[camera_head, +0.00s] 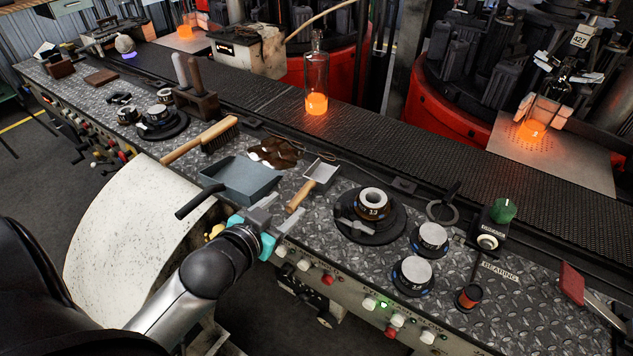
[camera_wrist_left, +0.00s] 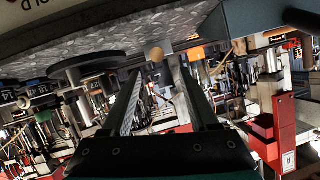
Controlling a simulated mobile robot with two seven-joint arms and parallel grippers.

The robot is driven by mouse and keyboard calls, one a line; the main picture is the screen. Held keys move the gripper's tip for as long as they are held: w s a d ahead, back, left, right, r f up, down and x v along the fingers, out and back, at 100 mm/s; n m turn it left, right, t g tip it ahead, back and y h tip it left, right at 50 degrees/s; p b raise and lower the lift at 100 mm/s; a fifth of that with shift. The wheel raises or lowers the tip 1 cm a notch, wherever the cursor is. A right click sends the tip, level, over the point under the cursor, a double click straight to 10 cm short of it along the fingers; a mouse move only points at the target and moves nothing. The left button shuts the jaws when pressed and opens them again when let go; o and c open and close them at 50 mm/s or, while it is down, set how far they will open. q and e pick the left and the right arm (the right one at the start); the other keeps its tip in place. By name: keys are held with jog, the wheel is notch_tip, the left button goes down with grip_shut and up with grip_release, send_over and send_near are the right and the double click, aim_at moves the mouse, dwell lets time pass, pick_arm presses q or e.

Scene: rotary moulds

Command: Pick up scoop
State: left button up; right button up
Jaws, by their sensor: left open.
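The scoop (camera_head: 322,172) is a small metal pan with a light wooden handle (camera_head: 300,196). It lies on the diamond-plate bench, its handle pointing to the front edge. My left gripper (camera_head: 277,209) is open and empty at the bench's front edge, just short of the handle's end. In the left wrist view the round wooden handle end (camera_wrist_left: 155,54) shows just beyond and between the tips of my open left fingers (camera_wrist_left: 154,68). The scoop's pan cannot be made out there. My right gripper is not in view.
A blue-grey dustpan (camera_head: 241,179) with a black handle lies left of the scoop. A wooden brush (camera_head: 204,140) lies behind it. A black round plate (camera_head: 370,216) with ring parts is on the right. Buttons (camera_head: 327,279) line the front panel. Glowing bottles stand behind.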

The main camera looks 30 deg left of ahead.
aim_at(301, 194)
pick_arm(q)
jog(key=x, duration=0.3)
jog(key=shift+w+f+b, duration=0.2)
jog(key=shift+w+b, duration=0.1)
jog(key=shift+w, duration=0.05)
jog(key=shift+w+a+f, duration=0.1)
jog(key=shift+w+f, duration=0.1)
jog(key=shift+w, duration=0.4)
jog(key=shift+b+x, duration=0.7)
jog(key=shift+x, duration=1.8)
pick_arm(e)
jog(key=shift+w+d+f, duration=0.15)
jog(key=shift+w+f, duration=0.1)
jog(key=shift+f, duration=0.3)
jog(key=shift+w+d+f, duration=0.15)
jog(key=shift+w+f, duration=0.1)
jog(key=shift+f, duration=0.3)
pick_arm(q)
jog(key=shift+c, duration=0.2)
grip_shut()
